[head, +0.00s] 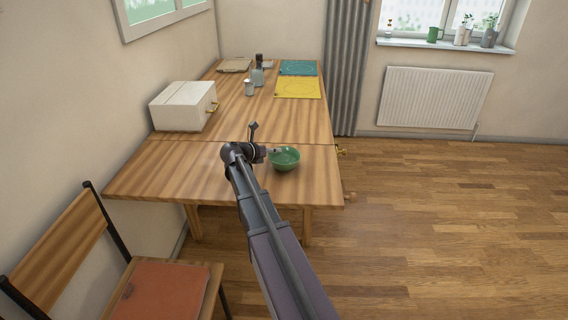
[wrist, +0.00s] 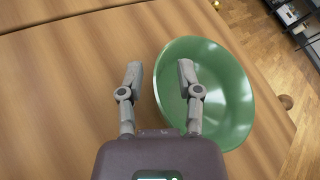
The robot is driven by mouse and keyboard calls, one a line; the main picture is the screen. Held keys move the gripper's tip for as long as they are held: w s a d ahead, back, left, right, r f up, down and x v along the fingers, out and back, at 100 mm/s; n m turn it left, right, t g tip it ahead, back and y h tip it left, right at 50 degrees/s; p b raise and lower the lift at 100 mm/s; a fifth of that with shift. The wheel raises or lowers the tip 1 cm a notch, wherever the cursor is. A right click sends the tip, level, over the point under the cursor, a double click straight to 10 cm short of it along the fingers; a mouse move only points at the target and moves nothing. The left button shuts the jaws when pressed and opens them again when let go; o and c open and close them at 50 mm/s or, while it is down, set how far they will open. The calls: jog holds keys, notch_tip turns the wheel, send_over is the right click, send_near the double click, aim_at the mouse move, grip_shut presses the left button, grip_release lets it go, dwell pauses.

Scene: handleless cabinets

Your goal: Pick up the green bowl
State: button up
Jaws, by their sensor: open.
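The green bowl (head: 286,159) stands on the near part of the wooden table, close to its right edge. In the wrist view the bowl (wrist: 228,95) is seen from above and looks empty. My gripper (wrist: 158,75) is open, with its two fingers apart. The right finger overlaps the bowl's left side in the picture, and the left finger is outside the bowl over bare wood. In the head view my gripper (head: 274,151) is at the bowl's left side. I cannot tell whether a finger touches the bowl.
On the wooden table (head: 170,170) a white box (head: 184,106) with a brass handle stands at the left. A yellow mat (head: 298,88), a teal mat (head: 298,68) and a grey bottle (head: 257,75) are farther back. A chair (head: 165,288) is at the front left.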

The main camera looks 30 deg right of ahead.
grip_shut()
jog(key=shift+r, duration=0.1)
dwell(0.3)
notch_tip(320, 180, up, 4)
jog(key=p, duration=0.3)
jog(key=shift+f+p, duration=0.2)
jog(key=shift+p, duration=0.2)
jog(key=s+r+p, duration=0.1)
jog(key=s, duration=1.5)
jog(key=shift+a+r, duration=0.1)
